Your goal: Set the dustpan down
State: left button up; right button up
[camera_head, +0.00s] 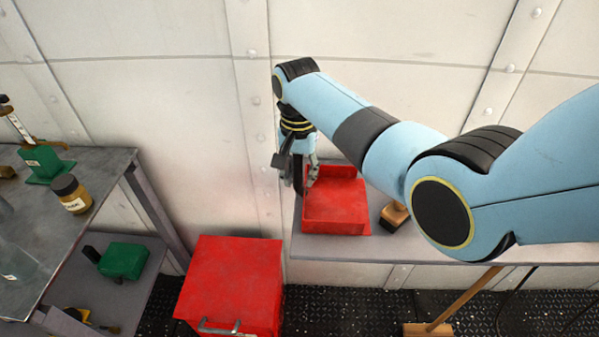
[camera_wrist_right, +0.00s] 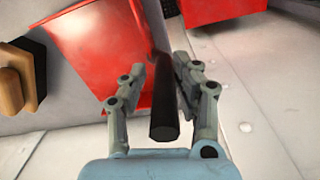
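The red dustpan (camera_head: 337,213) is at the bench against the wall, its pan low over the bench top. I cannot tell whether its underside touches the bench. Its black handle (camera_head: 298,174) rises at the pan's left end. My right gripper (camera_head: 303,172) is over that end, with its fingers closed in around the handle. In the right wrist view the handle (camera_wrist_right: 164,105) runs between the two fingers (camera_wrist_right: 162,80), and the red pan (camera_wrist_right: 105,55) shows beyond. My left gripper is not in view.
A wooden brush (camera_head: 394,215) lies on the bench (camera_head: 345,248) right of the dustpan. A red cabinet (camera_head: 235,285) stands on the floor to the left. A broom (camera_head: 430,328) is below the bench.

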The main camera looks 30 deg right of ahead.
jog(key=shift+o, duration=0.8)
jog(key=shift+w+r, duration=0.1)
jog(key=shift+r, duration=0.25)
notch_tip(320, 180, up, 12)
jog(key=shift+a+f, duration=0.1)
jog(key=shift+f, duration=0.1)
